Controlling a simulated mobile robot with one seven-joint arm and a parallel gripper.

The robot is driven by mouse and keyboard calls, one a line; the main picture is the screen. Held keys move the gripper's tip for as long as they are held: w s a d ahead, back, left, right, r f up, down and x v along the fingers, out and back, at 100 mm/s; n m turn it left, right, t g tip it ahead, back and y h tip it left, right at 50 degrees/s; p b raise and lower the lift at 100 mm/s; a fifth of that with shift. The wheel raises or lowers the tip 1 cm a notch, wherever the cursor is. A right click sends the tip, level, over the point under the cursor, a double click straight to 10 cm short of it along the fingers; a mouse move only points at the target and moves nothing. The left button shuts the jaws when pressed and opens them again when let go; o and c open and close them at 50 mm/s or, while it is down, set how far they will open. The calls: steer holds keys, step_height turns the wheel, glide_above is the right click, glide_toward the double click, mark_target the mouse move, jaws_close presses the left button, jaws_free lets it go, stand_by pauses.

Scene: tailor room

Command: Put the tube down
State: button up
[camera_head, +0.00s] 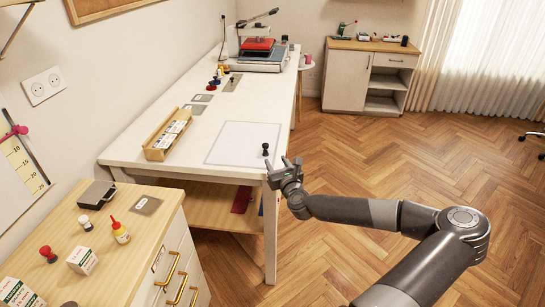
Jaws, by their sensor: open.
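My gripper (281,163) is open at the front right corner of the white table (135,148), at the end of my arm that reaches in from the lower right. A small dark upright object (265,150) stands by the right edge of the pale square sheet (235,141), just left of the gripper; I cannot tell whether they touch. A yellow bottle with a red nozzle (121,232) stands on the wooden cabinet (120,265) at lower left, well apart from the gripper. I cannot tell which thing is the tube.
A wooden tray (151,153) with packets lies on the white table. A heat press (262,52) stands at its far end. The wooden cabinet also holds stamps and small boxes (82,261). A low cabinet (350,77) stands at the back. Floor to the right is clear.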

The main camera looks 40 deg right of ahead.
steer(key=a+f+n+y, duration=0.1)
steer(key=a, duration=0.1)
steer(key=w+a+f+n+y, duration=0.1)
steer(key=a+n, duration=0.1)
steer(key=a, duration=0.1)
steer(key=a+f+n+g+y, duration=0.1)
steer(key=a+n, duration=0.1)
steer(key=shift+w+a+y, duration=0.2)
steer(key=shift+a+y, duration=0.1)
steer(key=s+a+f+n+g+y, duration=0.2)
steer(key=a+f+n+g, duration=0.15)
steer(key=a+n, duration=0.45)
steer(key=s+a+f+n+g+y, duration=0.2)
steer(key=a+n+g, duration=0.3)
steer(key=a+n, duration=0.35)
steer(key=s+a+r+n, duration=0.4)
steer(key=s+r+n, duration=0.2)
steer(key=s+r, duration=0.2)
steer(key=s+a+r+n+g+h, duration=0.1)
steer(key=s+a+r+n, duration=0.3)
steer(key=s+r+n, duration=0.2)
steer(key=s+a+r+n+g+h, duration=0.1)
steer(key=s+a+r+n, duration=0.3)
steer(key=s+r, duration=0.6)
step_height(320, 180, up, 4)
steer(key=shift+f+n, duration=0.25)
steer(key=shift+n, duration=0.8)
